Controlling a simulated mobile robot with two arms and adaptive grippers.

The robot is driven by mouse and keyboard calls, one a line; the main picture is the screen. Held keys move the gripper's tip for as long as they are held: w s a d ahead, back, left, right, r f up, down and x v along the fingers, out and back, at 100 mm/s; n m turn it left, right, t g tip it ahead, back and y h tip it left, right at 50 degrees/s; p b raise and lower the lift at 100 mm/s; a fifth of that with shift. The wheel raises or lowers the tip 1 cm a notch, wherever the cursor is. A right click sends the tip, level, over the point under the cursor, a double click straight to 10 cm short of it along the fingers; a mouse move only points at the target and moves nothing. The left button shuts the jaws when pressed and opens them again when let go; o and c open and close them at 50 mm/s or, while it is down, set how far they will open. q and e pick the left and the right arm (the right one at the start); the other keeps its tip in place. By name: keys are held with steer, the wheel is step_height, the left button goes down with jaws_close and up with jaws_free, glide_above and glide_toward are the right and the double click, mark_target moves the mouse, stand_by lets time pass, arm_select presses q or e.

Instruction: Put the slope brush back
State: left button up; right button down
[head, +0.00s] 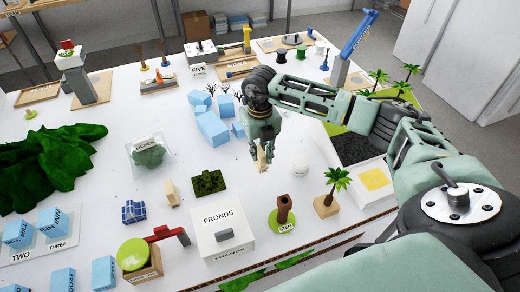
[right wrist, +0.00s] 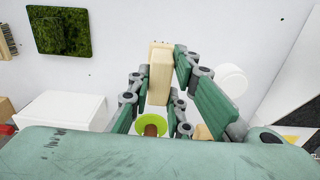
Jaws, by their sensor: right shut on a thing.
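My right gripper (head: 262,150) is shut on a pale wooden piece (head: 262,162), held above the white table. In the right wrist view the piece (right wrist: 160,78) is a long, plain block between the fingers (right wrist: 158,90). It looks like the slope brush's wooden body, but I cannot make out bristles. Its lower end is hard to tell from the table. My left gripper is not in view.
Below the gripper stand a white FRONDS box (head: 222,238), a brown stem on a green disc (head: 283,212) and a small palm (head: 330,196). A white round thing (head: 300,168) is close right.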

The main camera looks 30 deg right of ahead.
steer(key=shift+f+b, duration=1.25)
steer(key=shift+f, duration=0.7)
steer(key=shift+f, duration=0.2)
steer(key=c, duration=1.5)
jaws_free()
steer(key=shift+c, duration=0.2)
